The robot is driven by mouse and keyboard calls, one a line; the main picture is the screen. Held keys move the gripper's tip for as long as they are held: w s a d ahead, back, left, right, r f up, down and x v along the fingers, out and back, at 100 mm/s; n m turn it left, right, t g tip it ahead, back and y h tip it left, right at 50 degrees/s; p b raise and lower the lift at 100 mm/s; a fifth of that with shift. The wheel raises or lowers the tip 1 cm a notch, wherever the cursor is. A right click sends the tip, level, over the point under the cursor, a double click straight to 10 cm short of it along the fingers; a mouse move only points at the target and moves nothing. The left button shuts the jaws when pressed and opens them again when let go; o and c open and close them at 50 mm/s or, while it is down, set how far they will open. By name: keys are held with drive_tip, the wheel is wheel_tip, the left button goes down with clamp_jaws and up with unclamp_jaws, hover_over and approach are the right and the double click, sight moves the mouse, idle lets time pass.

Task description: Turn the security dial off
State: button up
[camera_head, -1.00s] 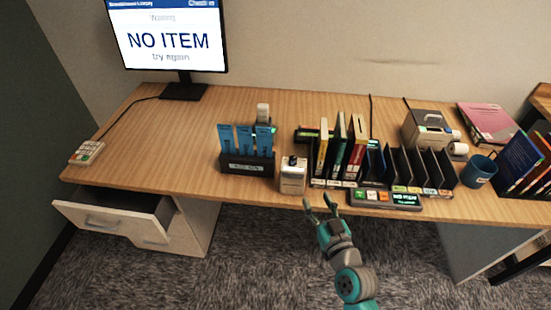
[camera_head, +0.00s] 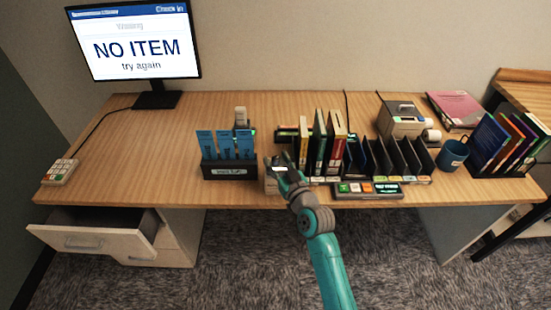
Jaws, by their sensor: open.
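The security dial box (camera_head: 271,185), a small pale block, stands near the desk's front edge, between the blue-card holder and the book sorter. Its top and the black knob are mostly hidden behind my gripper, so I cannot tell the knob's setting. My gripper (camera_head: 277,165) is open, with its fingers over the box's top. I cannot tell whether the fingers touch the knob or stand on both sides of it.
A black holder with blue cards (camera_head: 229,169) stands close on the left. Upright books (camera_head: 318,148) and black sorter slots (camera_head: 400,160) stand on the right, behind a button panel (camera_head: 368,190). A monitor (camera_head: 136,45) reads "NO ITEM". A drawer (camera_head: 92,236) below is open.

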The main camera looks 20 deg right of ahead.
drive_tip(key=shift+w, duration=0.6)
clamp_jaws()
